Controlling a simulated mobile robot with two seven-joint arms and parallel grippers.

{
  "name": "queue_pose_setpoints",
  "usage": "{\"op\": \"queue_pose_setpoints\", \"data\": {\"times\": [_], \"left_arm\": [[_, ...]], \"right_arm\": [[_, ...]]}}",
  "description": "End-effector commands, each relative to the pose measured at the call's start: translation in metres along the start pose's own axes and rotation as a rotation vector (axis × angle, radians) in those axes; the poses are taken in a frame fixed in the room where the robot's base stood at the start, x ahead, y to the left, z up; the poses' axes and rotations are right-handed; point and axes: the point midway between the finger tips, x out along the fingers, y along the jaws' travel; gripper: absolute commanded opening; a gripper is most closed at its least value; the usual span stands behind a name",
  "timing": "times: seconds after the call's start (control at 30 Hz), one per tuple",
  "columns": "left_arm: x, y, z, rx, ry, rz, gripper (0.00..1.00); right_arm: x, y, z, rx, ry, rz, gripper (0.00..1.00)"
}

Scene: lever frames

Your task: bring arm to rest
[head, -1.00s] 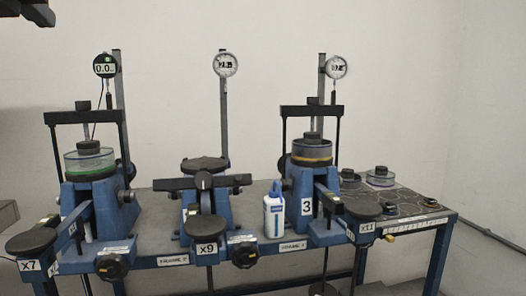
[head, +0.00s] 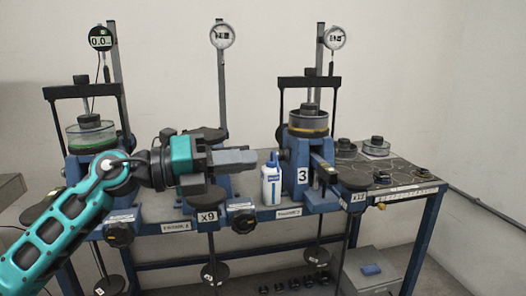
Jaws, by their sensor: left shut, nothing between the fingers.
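My left arm, teal and black, comes in from the lower left. Its gripper (head: 236,160) points right in front of the middle lever frame and is shut and empty. It hides much of that frame's body, whose dial gauge (head: 222,35) shows above. The left lever frame (head: 78,142) carries a clear cell with a green ring. The right lever frame (head: 301,160) carries a cell with a yellow ring. My right gripper is not in view.
A white bottle (head: 271,182) stands on the blue-framed bench just right of my gripper.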

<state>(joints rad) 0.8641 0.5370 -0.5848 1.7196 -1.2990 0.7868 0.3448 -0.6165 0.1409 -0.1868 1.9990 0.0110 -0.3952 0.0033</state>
Motion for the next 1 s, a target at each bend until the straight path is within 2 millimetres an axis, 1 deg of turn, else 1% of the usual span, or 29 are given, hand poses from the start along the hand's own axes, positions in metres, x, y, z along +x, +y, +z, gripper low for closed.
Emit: {"op": "queue_pose_setpoints", "data": {"times": [0.03,0.1,0.17,0.27,0.37,0.43,0.47,0.5,0.57,0.6,0.67,0.7,0.77,0.8,0.87,0.9,1.0], "left_arm": [[0.002,0.006,-0.011,-0.103,-0.034,-0.073,0.00],[0.001,0.013,-0.019,-0.237,-0.096,-0.164,0.00],[-0.003,0.022,-0.025,-0.354,-0.159,-0.230,0.00],[-0.014,0.043,-0.033,-0.552,-0.281,-0.317,0.00],[-0.029,0.072,-0.044,-0.758,-0.420,-0.374,0.00],[-0.044,0.097,-0.055,-0.908,-0.530,-0.398,0.00],[-0.050,0.108,-0.061,-0.973,-0.578,-0.403,0.00],[-0.059,0.124,-0.071,-1.058,-0.644,-0.405,0.00],[-0.074,0.149,-0.089,-1.188,-0.746,-0.399,0.00],[-0.084,0.166,-0.103,-1.275,-0.815,-0.389,0.00],[-0.101,0.192,-0.129,-1.405,-0.919,-0.364,0.00],[-0.112,0.207,-0.149,-1.490,-0.989,-0.342,0.00],[-0.128,0.228,-0.182,-1.617,-1.091,-0.300,0.00],[-0.139,0.240,-0.204,-1.695,-1.156,-0.269,0.00],[-0.153,0.254,-0.238,-1.804,-1.243,-0.220,0.00],[-0.162,0.261,-0.260,-1.867,-1.293,-0.189,0.00],[-0.178,0.271,-0.302,-1.987,-1.388,-0.121,0.00]], "right_arm": [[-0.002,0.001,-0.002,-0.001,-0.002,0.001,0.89],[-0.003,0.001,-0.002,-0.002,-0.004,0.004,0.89],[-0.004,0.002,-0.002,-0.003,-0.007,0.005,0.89],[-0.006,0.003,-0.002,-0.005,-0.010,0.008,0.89],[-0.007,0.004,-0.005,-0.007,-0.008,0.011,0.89],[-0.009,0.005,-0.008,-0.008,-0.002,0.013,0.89],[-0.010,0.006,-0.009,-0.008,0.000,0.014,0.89],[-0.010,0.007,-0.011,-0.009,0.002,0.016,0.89],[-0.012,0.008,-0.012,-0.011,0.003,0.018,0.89],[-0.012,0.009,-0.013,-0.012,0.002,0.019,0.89],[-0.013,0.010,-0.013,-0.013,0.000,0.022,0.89],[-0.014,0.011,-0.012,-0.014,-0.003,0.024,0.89],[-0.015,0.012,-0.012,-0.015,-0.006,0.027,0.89],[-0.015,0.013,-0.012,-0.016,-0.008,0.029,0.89],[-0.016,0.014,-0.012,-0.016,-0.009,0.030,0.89],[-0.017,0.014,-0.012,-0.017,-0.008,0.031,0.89],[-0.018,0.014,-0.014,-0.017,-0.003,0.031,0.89]]}}
